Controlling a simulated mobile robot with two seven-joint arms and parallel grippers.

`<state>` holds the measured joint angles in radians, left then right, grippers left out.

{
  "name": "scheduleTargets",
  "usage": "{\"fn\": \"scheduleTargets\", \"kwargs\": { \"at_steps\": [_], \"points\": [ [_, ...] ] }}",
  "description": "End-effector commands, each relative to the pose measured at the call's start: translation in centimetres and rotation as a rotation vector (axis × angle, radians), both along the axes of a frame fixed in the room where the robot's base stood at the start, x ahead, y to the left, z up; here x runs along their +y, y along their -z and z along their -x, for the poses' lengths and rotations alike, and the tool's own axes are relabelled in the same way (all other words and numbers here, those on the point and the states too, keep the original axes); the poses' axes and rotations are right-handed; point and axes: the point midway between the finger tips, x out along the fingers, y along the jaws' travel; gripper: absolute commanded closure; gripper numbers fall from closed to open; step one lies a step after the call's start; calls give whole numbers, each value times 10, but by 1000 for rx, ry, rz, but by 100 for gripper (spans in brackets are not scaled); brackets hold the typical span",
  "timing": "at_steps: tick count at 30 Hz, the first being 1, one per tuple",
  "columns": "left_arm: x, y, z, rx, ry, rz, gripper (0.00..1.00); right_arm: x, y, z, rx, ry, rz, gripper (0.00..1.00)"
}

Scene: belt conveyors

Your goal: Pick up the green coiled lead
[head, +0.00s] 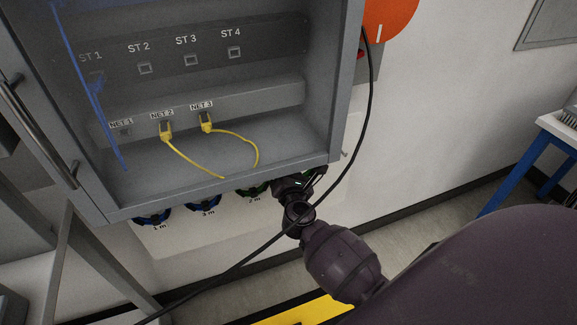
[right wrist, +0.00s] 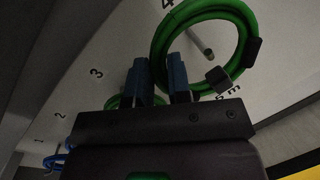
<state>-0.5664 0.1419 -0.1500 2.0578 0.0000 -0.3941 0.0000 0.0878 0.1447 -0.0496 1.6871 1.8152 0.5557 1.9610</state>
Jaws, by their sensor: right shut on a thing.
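The green coiled lead (right wrist: 158,42) shows as a ring with dark wraps in the right wrist view. It lies around or in front of a pale peg on the white panel. My right gripper (right wrist: 157,70) has its blue fingers on the near-left side of this ring and is shut on it. In the head view my right gripper (head: 290,186) is under the cabinet's lower right corner, mostly hiding the lead; only a bit of green shows there. My left gripper is not in view.
Another green coil (head: 252,190) and two blue coils (head: 152,219) hang under the open grey cabinet (head: 250,170). Yellow leads (head: 190,156) plug into NET 2 and NET 3. A black cable (head: 371,80) crosses in front of my right arm. A blue-legged table (head: 512,175) stands right.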

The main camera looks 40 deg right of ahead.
Motion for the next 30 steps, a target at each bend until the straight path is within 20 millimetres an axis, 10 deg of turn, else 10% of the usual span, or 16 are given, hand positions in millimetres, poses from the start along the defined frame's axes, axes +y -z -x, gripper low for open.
{"fn": "scheduleTargets", "kwargs": {
  "at_steps": [15, 30],
  "points": [
    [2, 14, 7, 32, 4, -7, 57, 54, 3, 111, 3, 2, -1, 100],
    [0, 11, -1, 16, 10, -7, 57, 68, 0, 138, -2, 0, 1, 100]
  ]
}}
